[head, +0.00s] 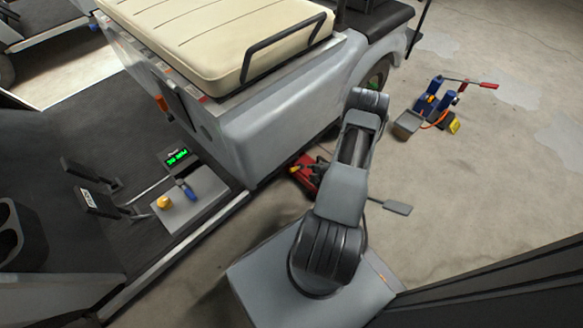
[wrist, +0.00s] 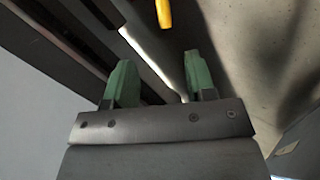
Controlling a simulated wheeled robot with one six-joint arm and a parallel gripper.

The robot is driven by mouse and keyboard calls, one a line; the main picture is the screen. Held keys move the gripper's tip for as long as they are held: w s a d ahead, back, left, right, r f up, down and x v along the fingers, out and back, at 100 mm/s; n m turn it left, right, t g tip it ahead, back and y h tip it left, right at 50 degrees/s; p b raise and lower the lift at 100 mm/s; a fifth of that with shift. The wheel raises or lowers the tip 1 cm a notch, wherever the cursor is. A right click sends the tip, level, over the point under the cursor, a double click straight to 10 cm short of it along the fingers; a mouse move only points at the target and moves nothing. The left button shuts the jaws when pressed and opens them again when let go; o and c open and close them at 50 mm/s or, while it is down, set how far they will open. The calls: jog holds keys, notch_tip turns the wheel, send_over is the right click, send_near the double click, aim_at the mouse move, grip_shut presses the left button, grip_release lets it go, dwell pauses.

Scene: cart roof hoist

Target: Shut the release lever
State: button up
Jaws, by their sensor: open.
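A small red device (head: 303,172), like a floor jack, sits on the floor beside the cart, partly hidden by my arm. A small yellow-orange tip shows at its left end. In the wrist view a yellow-orange bar (wrist: 164,13), possibly the release lever, enters at the top edge, ahead of my gripper and apart from it. I cannot tell for sure that it is the lever, nor its position. My gripper (wrist: 162,80) is open, its two green fingers apart with nothing held between them. In the head view its fingers cannot be made out clearly.
The grey cart (head: 265,125) with a cream seat stands close behind the red device. A grey pedal (head: 397,207) sticks out to its right. A control box (head: 190,205) with a blue lever and yellow knob is at left. A blue jack (head: 432,100) stands on open floor at right.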

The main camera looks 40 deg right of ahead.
aim_at(295, 170)
jog(key=b+x, duration=0.2)
jog(key=x, duration=0.2)
jog(key=b+x, duration=0.2)
jog(key=x, duration=0.3)
jog(key=b+x, duration=0.2)
jog(key=x, duration=0.3)
jog(key=shift+s+a+f, duration=0.1)
jog(key=shift+a+f, duration=0.15)
jog(key=shift+a, duration=0.2)
jog(key=shift+c, duration=0.2)
grip_shut()
